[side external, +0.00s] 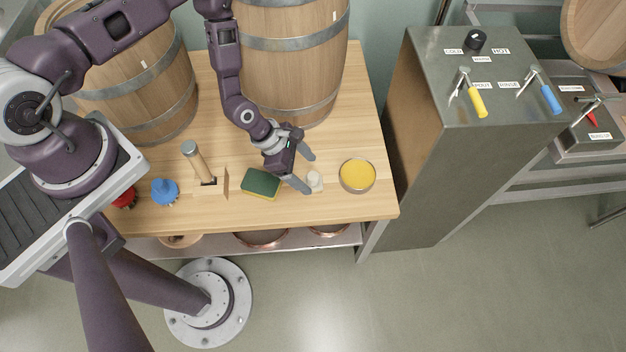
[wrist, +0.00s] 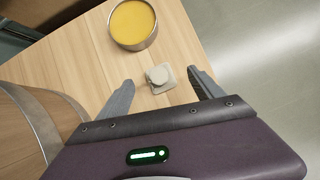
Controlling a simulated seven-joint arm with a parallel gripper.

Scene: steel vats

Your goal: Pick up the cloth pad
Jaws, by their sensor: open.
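The cloth pad appears to be the small pale grey square (wrist: 154,87) with a round off-white knob on top in the wrist view. It lies on the wooden table and also shows as a small pale thing (side external: 315,184) in the side view. My gripper (side external: 306,171) is open and empty, pointing down toward the table just left of the pad in the side view. In the wrist view the pad sits between the two fingertips of my gripper (wrist: 160,77), slightly beyond them. I cannot tell the height of the fingertips above it.
A round tin of yellow stuff (side external: 357,176) stands right of the pad. A green and yellow sponge (side external: 261,184) lies left of my gripper. A wooden-handled tool (side external: 198,162) and a blue brush (side external: 165,191) are further left. Wooden barrels (side external: 290,60) stand behind. The table's front edge is near.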

